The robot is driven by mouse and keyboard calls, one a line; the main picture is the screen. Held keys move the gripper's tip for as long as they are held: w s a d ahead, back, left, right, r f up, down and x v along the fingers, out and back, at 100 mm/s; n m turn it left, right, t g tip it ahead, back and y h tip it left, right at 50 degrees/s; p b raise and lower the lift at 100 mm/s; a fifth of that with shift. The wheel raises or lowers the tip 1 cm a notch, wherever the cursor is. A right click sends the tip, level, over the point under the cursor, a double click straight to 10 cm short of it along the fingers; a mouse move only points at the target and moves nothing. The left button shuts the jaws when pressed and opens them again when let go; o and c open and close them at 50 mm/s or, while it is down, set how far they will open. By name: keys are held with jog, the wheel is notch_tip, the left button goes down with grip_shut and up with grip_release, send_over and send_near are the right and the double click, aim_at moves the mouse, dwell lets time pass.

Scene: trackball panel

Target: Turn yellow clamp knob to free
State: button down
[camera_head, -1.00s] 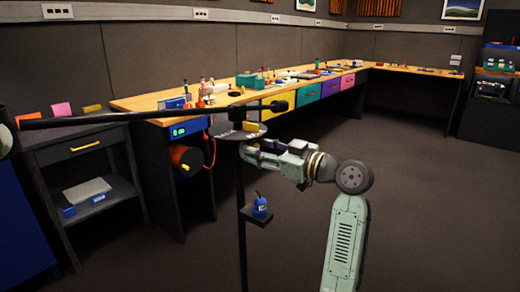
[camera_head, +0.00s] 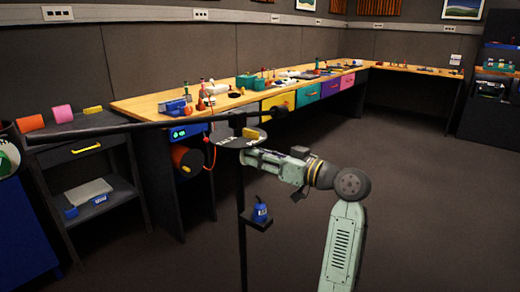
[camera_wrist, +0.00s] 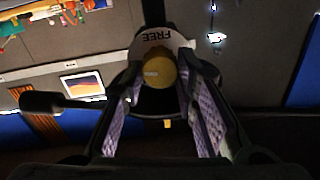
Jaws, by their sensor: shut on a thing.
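The yellow clamp knob (camera_wrist: 158,72) sits between my finger pads in the wrist view, in front of a pale plate (camera_wrist: 166,42) that reads FREE, upside down in the picture. My gripper (camera_wrist: 160,82) is shut on the knob, one purple-lined finger on each side. In the head view my gripper (camera_head: 248,160) reaches left to just below the grey round head (camera_head: 228,142) of a thin black stand (camera_head: 242,240). A long black bar (camera_head: 120,128) crosses near the round head.
A blue object (camera_head: 261,208) sits on a small shelf (camera_head: 259,224) on the stand. The long workbench (camera_head: 145,107) runs behind, and a dark side table (camera_head: 120,122) stands left. Floor to the right is open.

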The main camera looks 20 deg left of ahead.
jog(key=shift+m, duration=0.3)
jog(key=c, duration=1.2)
grip_release()
jog(key=shift+c, duration=0.2)
jog(key=shift+d, duration=0.1)
jog(key=v, duration=1.2)
jog(key=shift+c, duration=0.2)
